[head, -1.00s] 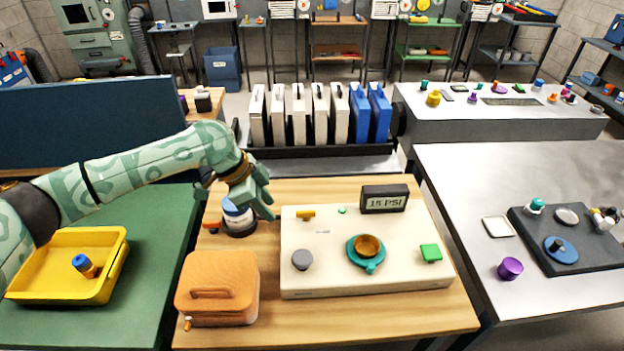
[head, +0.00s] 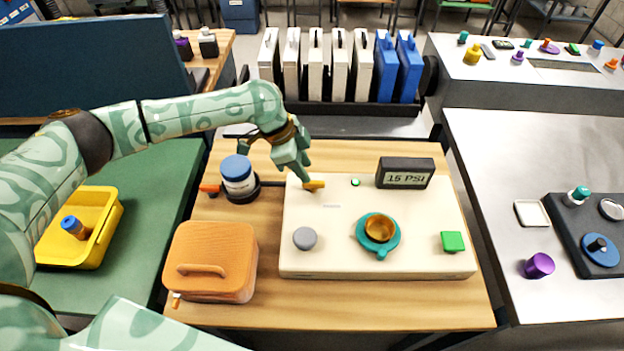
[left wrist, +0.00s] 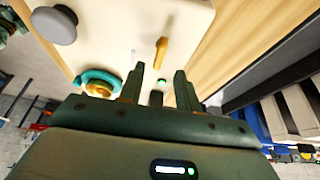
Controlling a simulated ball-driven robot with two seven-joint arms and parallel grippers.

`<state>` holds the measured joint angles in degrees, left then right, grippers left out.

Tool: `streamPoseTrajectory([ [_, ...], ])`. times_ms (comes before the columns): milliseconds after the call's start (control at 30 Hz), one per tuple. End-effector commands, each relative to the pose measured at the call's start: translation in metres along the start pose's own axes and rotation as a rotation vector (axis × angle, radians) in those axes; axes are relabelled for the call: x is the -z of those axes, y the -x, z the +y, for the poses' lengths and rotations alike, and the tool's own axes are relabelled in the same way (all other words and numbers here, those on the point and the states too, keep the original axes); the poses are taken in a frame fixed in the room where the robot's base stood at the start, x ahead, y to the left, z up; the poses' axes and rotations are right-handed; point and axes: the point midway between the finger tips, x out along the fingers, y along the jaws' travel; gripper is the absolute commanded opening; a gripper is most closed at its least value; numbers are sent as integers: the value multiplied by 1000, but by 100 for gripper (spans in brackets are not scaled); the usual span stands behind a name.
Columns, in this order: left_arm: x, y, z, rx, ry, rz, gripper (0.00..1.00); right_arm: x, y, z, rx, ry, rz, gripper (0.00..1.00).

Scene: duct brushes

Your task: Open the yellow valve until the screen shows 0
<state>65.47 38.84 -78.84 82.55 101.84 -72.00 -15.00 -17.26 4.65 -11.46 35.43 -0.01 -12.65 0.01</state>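The yellow valve (head: 314,184) is a small lever at the back left of a cream panel box (head: 330,262). It also shows in the left wrist view (left wrist: 161,52), just beyond my fingertips. My left gripper (head: 300,176) is above and beside the valve, its two fingers apart with nothing between them in the left wrist view (left wrist: 158,80). Whether a finger touches the valve I cannot tell. The black screen (head: 406,173) at the back right of the box reads 15 PSI. My right gripper is not in view.
The box also carries a grey knob (head: 305,238), a teal ring with an amber cup (head: 379,230), a green button (head: 453,242) and a green light (head: 355,182). An orange case (head: 212,255) and a blue-lidded jar (head: 238,178) stand to the left.

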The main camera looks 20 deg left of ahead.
Motion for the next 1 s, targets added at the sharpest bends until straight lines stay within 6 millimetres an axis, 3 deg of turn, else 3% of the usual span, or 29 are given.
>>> streamPoseTrajectory([
  [100, -1, -26, 0, -2, 1, 0, 34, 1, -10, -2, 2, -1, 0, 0],
  [233, 0, -42, 0, -1, 1, 0, 34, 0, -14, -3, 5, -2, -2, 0],
  [633, 0, -48, 0, 1, 1, 1, 34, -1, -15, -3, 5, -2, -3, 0],
  [767, 0, -48, 0, 1, 1, 1, 0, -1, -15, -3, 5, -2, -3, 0],
  [1000, 0, -48, 0, 3, 5, 1, 0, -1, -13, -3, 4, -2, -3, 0],
])
